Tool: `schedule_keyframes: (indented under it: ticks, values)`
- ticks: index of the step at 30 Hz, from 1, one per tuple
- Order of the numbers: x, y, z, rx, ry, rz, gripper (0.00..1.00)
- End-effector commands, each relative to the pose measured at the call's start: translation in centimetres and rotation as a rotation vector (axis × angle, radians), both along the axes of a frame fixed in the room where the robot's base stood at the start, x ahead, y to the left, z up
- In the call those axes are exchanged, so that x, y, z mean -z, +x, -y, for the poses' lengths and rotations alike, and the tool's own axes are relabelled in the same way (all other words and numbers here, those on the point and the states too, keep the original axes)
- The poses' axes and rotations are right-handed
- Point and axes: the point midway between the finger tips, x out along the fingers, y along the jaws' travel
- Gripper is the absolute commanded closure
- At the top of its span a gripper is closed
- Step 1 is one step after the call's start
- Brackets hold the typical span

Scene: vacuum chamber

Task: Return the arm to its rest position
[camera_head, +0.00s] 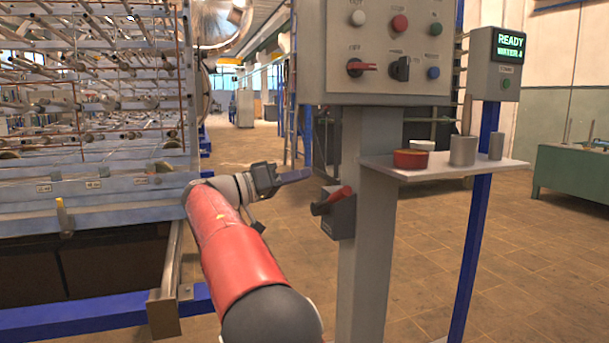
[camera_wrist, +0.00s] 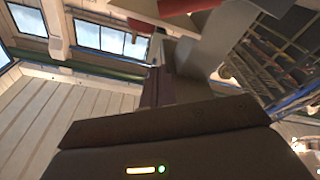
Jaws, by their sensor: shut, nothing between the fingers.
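My red arm (camera_head: 235,250) reaches forward from the bottom middle of the head view. Its end bends to the right. My gripper (camera_head: 308,174) points right, just left of the grey control post (camera_head: 365,240). Its fingers look like one dark shape, shut with nothing seen between them. A gap to the post cannot be judged for sure. In the wrist view the dark gripper body (camera_wrist: 165,130) fills the lower middle.
A control box (camera_head: 385,45) with buttons and a black-and-red switch (camera_head: 335,210) are on the post. A shelf (camera_head: 450,170) holds small containers. A large metal rack (camera_head: 90,190) stands left. Open tiled floor (camera_head: 265,270) lies between rack and post.

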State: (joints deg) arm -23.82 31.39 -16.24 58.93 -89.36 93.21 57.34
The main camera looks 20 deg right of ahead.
Motion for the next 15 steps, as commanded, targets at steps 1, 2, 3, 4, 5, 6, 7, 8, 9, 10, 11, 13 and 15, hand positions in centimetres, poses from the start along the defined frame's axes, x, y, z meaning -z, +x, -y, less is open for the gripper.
schedule_keyframes:
  ticks: [1, 2, 3, 4, 5, 6, 7, 8, 9, 10, 11, 13, 15]
  values:
    - [0.0, 0.0, 0.0, 0.0, 0.0, 0.0, 1.0]
    - [0.0, 0.0, 0.0, 0.0, 0.0, 0.0, 1.0]
    - [0.0, 0.0, 0.0, 0.0, 0.0, 0.0, 1.0]
    - [0.0, 0.0, 0.0, 0.0, 0.0, 0.0, 1.0]
    - [0.0, 0.0, 0.1, 0.001, 0.001, 0.0, 1.0]
    - [-0.1, -0.1, 0.2, 0.0, 0.006, -0.005, 1.0]
    - [-0.1, -0.2, 0.5, 0.0, 0.015, -0.012, 1.0]
    - [-0.1, -0.5, 0.9, -0.001, 0.029, -0.024, 1.0]
    - [-0.1, -0.9, 1.6, -0.005, 0.061, -0.048, 1.0]
    - [0.0, -1.4, 2.3, -0.01, 0.091, -0.076, 1.0]
    - [0.1, -2.0, 3.1, -0.017, 0.129, -0.105, 1.0]
    - [0.7, -3.8, 5.0, -0.047, 0.239, -0.193, 1.0]
    - [1.9, -6.3, 6.6, -0.095, 0.37, -0.291, 1.0]
